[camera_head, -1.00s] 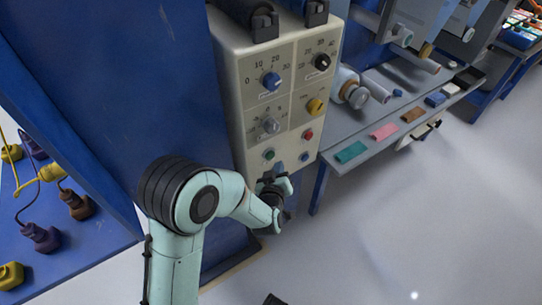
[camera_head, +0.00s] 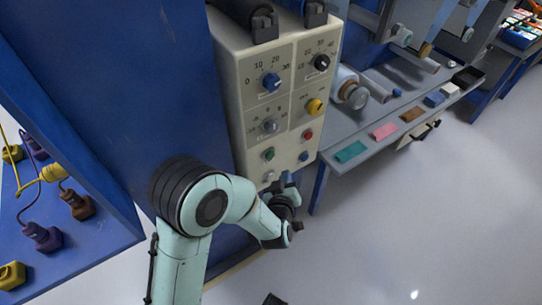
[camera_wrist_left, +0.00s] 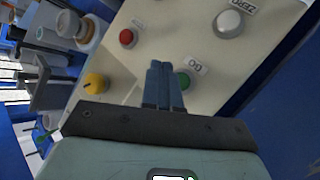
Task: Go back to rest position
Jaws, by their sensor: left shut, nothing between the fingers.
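My left gripper (camera_head: 290,184) is at the lower front of the beige control panel (camera_head: 238,100) in the head view, at the end of my pale green arm. In the left wrist view its blue fingers (camera_wrist_left: 162,70) are together and empty, pointing at the panel. The green button (camera_wrist_left: 183,80) shows just right of the fingertips, partly hidden by them. The red button (camera_wrist_left: 127,37), the yellow knob (camera_wrist_left: 95,84) and a pale round knob (camera_wrist_left: 229,23) also show there. I cannot tell whether the fingers touch the panel.
A blue cabinet wall (camera_head: 110,80) stands left of the panel. A grey shelf (camera_head: 365,158) with coloured pads extends to the right. Plugs and cables (camera_head: 42,236) lie on the blue surface at left. The floor (camera_head: 420,220) at lower right is clear.

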